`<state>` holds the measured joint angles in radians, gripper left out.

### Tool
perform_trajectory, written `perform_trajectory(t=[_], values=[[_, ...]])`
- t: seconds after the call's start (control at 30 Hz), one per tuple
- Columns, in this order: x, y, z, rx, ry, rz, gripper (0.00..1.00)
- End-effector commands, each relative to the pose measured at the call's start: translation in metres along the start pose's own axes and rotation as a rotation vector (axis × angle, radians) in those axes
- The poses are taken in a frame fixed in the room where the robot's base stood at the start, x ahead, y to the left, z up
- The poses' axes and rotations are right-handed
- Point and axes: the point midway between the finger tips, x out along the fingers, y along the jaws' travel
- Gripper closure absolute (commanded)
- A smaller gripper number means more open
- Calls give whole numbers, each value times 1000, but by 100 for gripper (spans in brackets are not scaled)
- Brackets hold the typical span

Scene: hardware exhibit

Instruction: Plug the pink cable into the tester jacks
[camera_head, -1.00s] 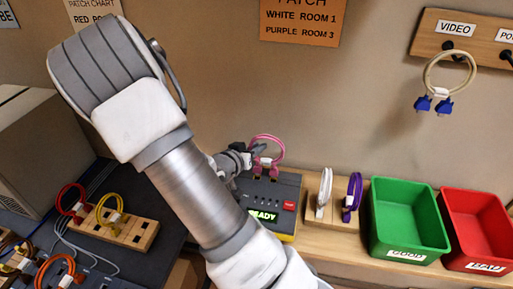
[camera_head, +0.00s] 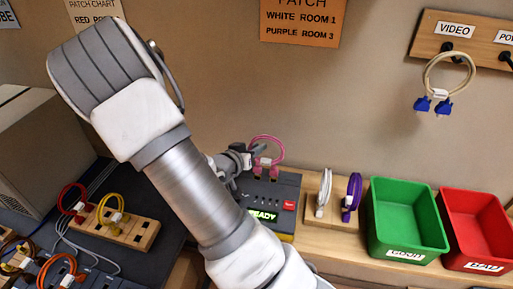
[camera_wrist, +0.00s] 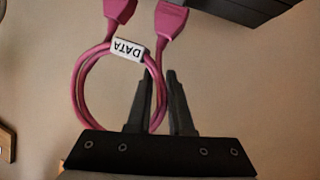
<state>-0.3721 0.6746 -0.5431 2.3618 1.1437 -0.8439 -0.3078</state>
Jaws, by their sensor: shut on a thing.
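The pink cable (camera_head: 266,140) is a loop with two pink plugs and a white tag; the tag reads DATA in the wrist view, where the loop (camera_wrist: 83,83) shows large. My gripper (camera_wrist: 160,88) is shut on one side of the loop. The tester (camera_head: 270,196) is a dark grey box with a green READY display and a red button. In the head view the plugs hang at the tester's back top edge; I cannot tell whether they touch the jacks. In the wrist view a dark box edge (camera_wrist: 228,8) lies beyond the plugs.
White (camera_head: 323,192) and purple (camera_head: 353,192) cables stand in a wooden holder right of the tester. A green bin (camera_head: 440,240) and a red bin (camera_head: 505,235) stand farther right. Red, yellow and orange cables are at lower left. A VIDEO cable (camera_head: 428,70) hangs on the wall.

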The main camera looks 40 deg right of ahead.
Motion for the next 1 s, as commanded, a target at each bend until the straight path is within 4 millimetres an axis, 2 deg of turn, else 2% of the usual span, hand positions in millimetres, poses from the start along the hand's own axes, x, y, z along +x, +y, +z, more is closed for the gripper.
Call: perform_trajectory(t=[1.0], values=[[3, -2, 7, -1, 0, 0, 100]])
